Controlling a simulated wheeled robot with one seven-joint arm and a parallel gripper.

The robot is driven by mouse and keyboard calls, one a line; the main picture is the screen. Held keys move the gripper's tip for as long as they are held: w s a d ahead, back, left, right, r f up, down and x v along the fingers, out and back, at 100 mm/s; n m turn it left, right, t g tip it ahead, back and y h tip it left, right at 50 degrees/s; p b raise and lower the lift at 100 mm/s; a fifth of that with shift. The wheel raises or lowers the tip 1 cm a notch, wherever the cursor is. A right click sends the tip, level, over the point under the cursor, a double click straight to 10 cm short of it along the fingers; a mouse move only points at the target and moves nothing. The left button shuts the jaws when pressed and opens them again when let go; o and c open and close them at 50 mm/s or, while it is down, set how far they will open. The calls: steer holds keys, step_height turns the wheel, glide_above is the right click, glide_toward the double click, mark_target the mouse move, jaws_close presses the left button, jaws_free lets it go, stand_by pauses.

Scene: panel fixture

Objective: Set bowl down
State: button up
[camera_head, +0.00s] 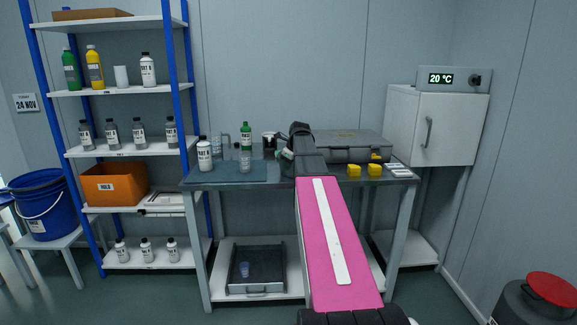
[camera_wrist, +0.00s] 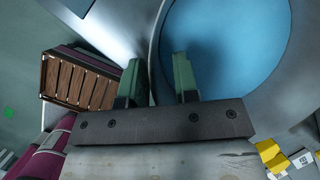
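A large round bowl (camera_wrist: 228,42) with a blue inside and a grey rim fills the upper right of the wrist view. My gripper (camera_wrist: 158,80) has two green fingers, one on each side of the bowl's near wall. The right finger overlaps the blue inside and the left one is outside the rim. A gap shows between the fingertips; I cannot tell whether they press on the wall. In the head view my gripper (camera_head: 285,154) is low over the middle of the table (camera_head: 228,184), partly hidden by my arm. I cannot make out the bowl there.
A grey case (camera_head: 355,147) lies behind to the right, with yellow blocks (camera_head: 354,171) in front. Little free table shows around my gripper.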

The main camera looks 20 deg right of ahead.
steer(key=v, duration=1.2)
steer(key=s+a+f+n+g, duration=0.1)
steer(key=s+a+f+n, duration=0.3)
steer(key=f, duration=0.4)
steer(key=s+a+f+n+g, duration=0.1)
steer(key=s+a+f+n, duration=0.1)
steer(key=a+f+n, duration=0.5)
steer(key=s+a+f+n+g, duration=0.1)
steer(key=s+a+f+n, duration=0.15)
steer(key=f, duration=0.75)
steer(key=s+a+f+n, duration=0.4)
steer(key=s+f+n, duration=0.3)
steer(key=s+f, duration=0.1)
steer(key=s+a+f+n+g+h, duration=0.1)
steer(key=s+a+f+n, duration=0.3)
steer(key=s+f+n, duration=0.3)
steer(key=shift+s+a+f+g+h, duration=0.2)
steer(key=shift+s+f+g+h, duration=0.1)
steer(key=shift+s+f, duration=0.05)
